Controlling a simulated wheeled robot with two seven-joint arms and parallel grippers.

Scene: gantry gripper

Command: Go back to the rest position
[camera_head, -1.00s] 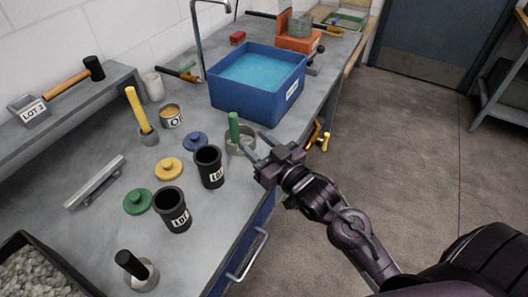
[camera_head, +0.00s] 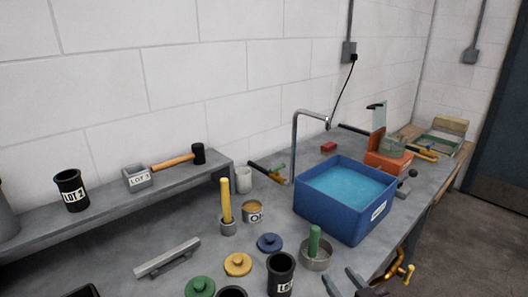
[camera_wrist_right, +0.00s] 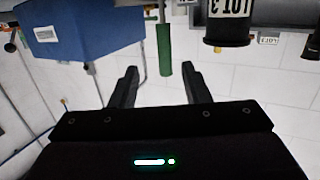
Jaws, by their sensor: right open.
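My right gripper (camera_head: 350,284) shows at the bottom edge of the head view, in front of the workbench. Its two dark fingers are apart with nothing between them. The right wrist view also shows the open fingers (camera_wrist_right: 160,88), with a green handle (camera_wrist_right: 164,50) beyond them. In the head view this green handle (camera_head: 314,242) stands upright in a round grey metal dish (camera_head: 316,260), just behind the gripper and apart from it. My left gripper is not in view.
A blue water-filled bin (camera_head: 335,218) stands on the bench behind the gripper. A black cup (camera_head: 281,274), a yellow lid (camera_head: 238,264), a blue lid (camera_head: 270,242) and a green lid (camera_head: 200,287) are to the left. A raised shelf (camera_head: 110,218) runs along the wall. Floor (camera_head: 470,235) is open at right.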

